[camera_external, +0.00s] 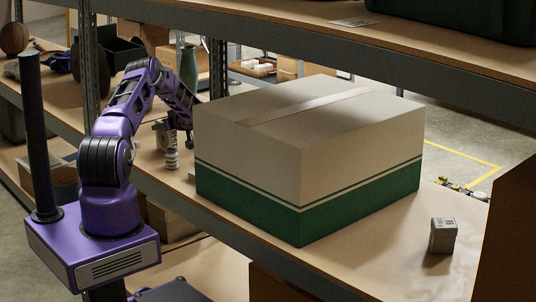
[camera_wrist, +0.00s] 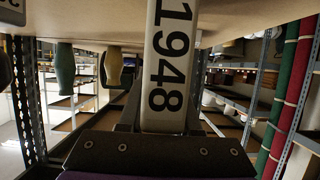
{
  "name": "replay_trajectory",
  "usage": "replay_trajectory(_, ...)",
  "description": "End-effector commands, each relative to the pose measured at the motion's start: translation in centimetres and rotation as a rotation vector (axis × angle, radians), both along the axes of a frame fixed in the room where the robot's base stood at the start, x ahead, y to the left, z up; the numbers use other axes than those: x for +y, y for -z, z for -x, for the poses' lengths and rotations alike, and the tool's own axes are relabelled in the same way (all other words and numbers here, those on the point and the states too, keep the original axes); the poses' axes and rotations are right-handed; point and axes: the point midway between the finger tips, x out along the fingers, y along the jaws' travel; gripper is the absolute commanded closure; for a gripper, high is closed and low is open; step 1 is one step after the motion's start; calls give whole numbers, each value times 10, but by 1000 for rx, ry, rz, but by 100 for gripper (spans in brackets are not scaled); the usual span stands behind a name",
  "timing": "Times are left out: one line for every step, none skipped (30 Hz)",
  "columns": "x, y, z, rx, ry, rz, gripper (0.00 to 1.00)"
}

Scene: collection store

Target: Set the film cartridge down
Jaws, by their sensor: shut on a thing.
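In the wrist view my gripper (camera_wrist: 161,116) is shut on a pale, flat-faced block marked "1948" (camera_wrist: 165,65), which appears to be the film cartridge. The block runs out past the top edge of that picture, so its far end is hidden. The wrist picture looks upside down, with the shelf board (camera_wrist: 225,28) along its top. I cannot tell whether the block touches the board. In the external view my arm reaches over the shelf behind the large box. My gripper (camera_external: 188,140) is mostly hidden there, and the held block cannot be made out clearly.
A large white and green box (camera_external: 300,205) fills the middle of the shelf, close right of my arm. A small jar (camera_external: 172,159) and a greyish container (camera_external: 161,133) stand near my gripper. A small grey box (camera_external: 443,236) stands at the right. A green vase (camera_external: 189,70) is behind.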

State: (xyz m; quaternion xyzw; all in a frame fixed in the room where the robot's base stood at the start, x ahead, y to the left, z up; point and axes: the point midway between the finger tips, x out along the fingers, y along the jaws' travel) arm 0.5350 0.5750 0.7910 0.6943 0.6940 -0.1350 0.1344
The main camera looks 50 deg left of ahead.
Motion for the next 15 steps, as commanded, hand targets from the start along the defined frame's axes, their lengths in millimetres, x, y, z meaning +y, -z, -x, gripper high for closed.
replay_trajectory(0, -1, 0, 0, 0, -1, 100)
replay_trajectory(0, -1, 0, 0, 0, -1, 100)
replay_trajectory(0, 0, 0, 0, 0, 0, 100)
replay_trajectory(0, 1, 0, 1, 0, 0, 100)
replay_trajectory(0, 2, 0, 1, 0, 0, 100)
replay_trajectory(0, 3, 0, 1, 0, 1, 62)
replay_trajectory(0, 3, 0, 1, 0, 1, 57)
replay_trajectory(0, 3, 0, 1, 0, 1, 52)
replay_trajectory(0, 3, 0, 1, 0, 1, 44)
replay_trajectory(0, 3, 0, 1, 0, 1, 39)
replay_trajectory(0, 3, 0, 1, 0, 1, 38)
replay_trajectory(0, 3, 0, 1, 0, 1, 38)
replay_trajectory(0, 3, 0, 1, 0, 1, 38)
replay_trajectory(0, 3, 0, 1, 0, 1, 38)
replay_trajectory(0, 3, 0, 1, 0, 1, 38)
